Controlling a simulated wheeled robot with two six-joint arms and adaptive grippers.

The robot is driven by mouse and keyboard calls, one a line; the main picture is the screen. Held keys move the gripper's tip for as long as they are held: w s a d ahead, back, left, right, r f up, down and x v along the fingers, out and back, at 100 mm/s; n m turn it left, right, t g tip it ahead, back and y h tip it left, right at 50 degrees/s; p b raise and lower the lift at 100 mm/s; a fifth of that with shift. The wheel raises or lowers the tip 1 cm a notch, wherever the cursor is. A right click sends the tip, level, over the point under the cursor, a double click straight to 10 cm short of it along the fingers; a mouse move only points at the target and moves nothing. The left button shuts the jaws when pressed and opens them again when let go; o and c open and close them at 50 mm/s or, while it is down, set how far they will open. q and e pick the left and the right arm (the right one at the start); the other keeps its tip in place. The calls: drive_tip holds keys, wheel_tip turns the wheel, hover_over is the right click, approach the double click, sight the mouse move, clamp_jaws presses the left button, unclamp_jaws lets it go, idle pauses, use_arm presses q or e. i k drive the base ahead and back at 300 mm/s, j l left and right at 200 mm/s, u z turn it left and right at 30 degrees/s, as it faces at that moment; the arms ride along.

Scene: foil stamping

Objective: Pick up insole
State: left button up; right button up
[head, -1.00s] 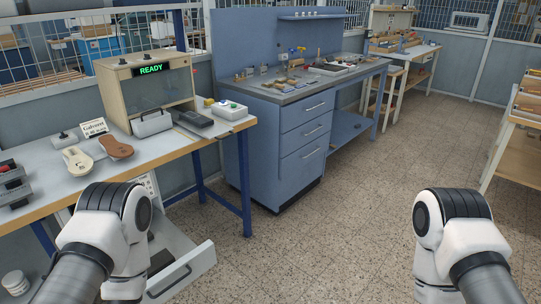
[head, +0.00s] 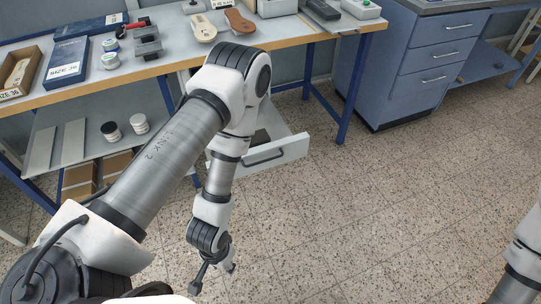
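A cream insole (head: 203,28) and a brown insole (head: 239,20) lie side by side on the workbench at the top of the head view. My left arm reaches across the left half of the view. My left gripper (head: 213,279) hangs low over the floor, in front of the bench and well away from both insoles. Nothing shows in it, but its fingers are small and partly hidden, so I cannot tell whether they are open. Only a part of my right arm shows at the right edge, and the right gripper is out of view.
A red-handled tool (head: 145,37) stands left of the insoles. An open drawer (head: 270,158) juts out below. Floor to the right is clear.

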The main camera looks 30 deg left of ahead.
sight(205, 32)
drive_tip(key=u, duration=1.3)
drive_tip(key=i+j+z, duration=0.4)
drive_tip(key=z, duration=0.25)
drive_tip(key=i+j+z, duration=0.1)
drive_tip(key=j+z, duration=0.2)
drive_tip(key=j, duration=0.15)
drive_tip(key=i+j+z, duration=0.1)
drive_tip(key=j+z, duration=0.25)
